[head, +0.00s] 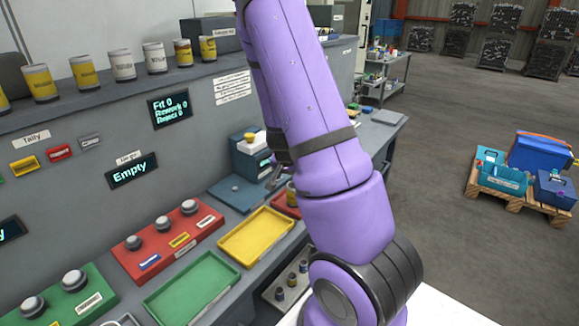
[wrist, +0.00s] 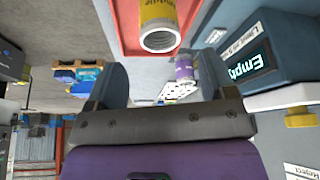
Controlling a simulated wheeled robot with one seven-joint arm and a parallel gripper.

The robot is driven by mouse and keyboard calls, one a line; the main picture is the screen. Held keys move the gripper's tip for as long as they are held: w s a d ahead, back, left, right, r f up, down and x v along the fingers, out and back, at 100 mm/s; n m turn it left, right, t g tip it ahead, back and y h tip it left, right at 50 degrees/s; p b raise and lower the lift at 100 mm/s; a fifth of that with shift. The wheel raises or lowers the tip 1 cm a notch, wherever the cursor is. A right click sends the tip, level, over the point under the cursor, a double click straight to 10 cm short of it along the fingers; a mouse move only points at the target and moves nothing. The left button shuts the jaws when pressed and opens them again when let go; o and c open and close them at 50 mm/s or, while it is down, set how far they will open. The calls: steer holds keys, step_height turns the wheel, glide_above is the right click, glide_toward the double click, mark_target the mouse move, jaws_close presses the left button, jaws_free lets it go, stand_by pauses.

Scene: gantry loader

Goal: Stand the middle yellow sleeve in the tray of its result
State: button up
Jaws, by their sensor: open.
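The yellow sleeve (wrist: 159,22), with a label that seems to read "Middle", stands in the red tray (wrist: 127,30) in the wrist view, which is upside down. In the head view a small part of a yellow sleeve (head: 291,188) shows by the red tray (head: 283,203), mostly behind my arm. My gripper (wrist: 162,66) is open and empty, its two fingers apart with the sleeve just beyond their tips. The yellow tray (head: 257,236) and green tray (head: 192,290) are empty.
A tally display (head: 170,108) reads Fit 0, Rework 0, Reject 0. Another display (head: 132,171) reads Empty. A blue-grey box with a yellow knob (head: 249,137) stands behind the trays. A red button panel (head: 168,237) lies left. Several sleeves (head: 123,65) line the shelf.

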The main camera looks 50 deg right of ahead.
steer(key=s+a+r+n+t+y, duration=0.2)
steer(key=a+r+n+y, duration=0.35)
steer(key=a+r, duration=1.25)
steer(key=s+a+r+n+t+h, duration=0.1)
steer(key=s+a+r+n, duration=0.7)
steer(key=s+r, duration=0.5)
steer(key=s+a, duration=0.2)
steer(key=shift+s, duration=0.3)
